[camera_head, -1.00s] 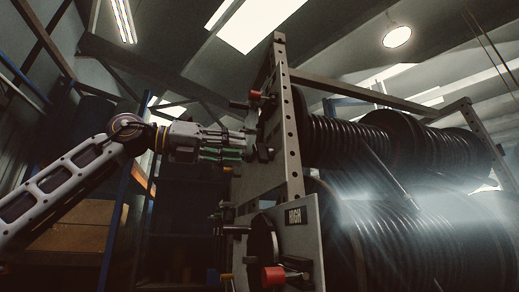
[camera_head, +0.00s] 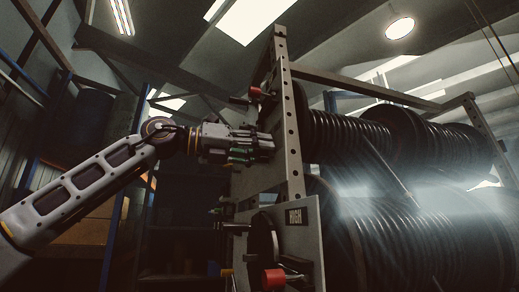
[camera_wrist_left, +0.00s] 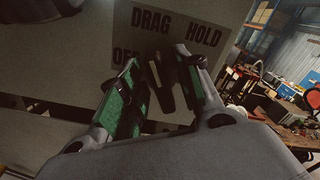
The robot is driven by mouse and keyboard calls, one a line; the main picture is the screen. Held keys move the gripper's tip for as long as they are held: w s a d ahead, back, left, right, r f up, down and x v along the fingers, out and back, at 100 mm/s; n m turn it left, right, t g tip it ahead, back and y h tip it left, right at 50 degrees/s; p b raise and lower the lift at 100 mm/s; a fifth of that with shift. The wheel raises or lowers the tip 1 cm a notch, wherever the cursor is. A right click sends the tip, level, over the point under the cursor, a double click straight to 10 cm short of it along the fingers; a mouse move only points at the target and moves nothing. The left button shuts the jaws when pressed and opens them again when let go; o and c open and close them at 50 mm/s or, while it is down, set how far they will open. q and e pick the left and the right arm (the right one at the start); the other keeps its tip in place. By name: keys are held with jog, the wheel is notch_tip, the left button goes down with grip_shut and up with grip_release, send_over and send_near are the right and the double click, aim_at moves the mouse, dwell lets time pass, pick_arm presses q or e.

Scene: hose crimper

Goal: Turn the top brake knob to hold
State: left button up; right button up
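My left gripper (camera_head: 266,148) is at the upper side panel of the reel rack in the head view. In the left wrist view its two green-padded fingers (camera_wrist_left: 157,58) are apart, on either side of a dark knob (camera_wrist_left: 161,82). A gap shows beside the knob, and I cannot tell whether either finger touches it. The label plate (camera_wrist_left: 215,62) behind reads DRAG, HOLD and OFF, with OFF partly covered by the left finger. The knob's pointing direction is unclear. In the head view the gripper hides the knob. My right gripper is not in view.
A red-ended handle (camera_head: 255,92) sticks out above my gripper. Below is a lower panel (camera_head: 307,245) marked HIGH, with a red knob (camera_head: 273,279). Hose reels (camera_head: 350,136) fill the right side. Shelving stands behind my arm on the left.

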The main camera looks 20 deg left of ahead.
pick_arm(q)
jog(key=c, duration=0.6)
jog(key=shift+m, duration=0.3)
jog(key=m, duration=0.3)
jog(key=shift+d, duration=0.1)
jog(key=m, duration=0.4)
jog(key=shift+s+m+p, duration=0.15)
jog(key=shift+m+p, duration=0.7)
jog(key=shift+m, duration=1.35)
jog(key=o, duration=0.7)
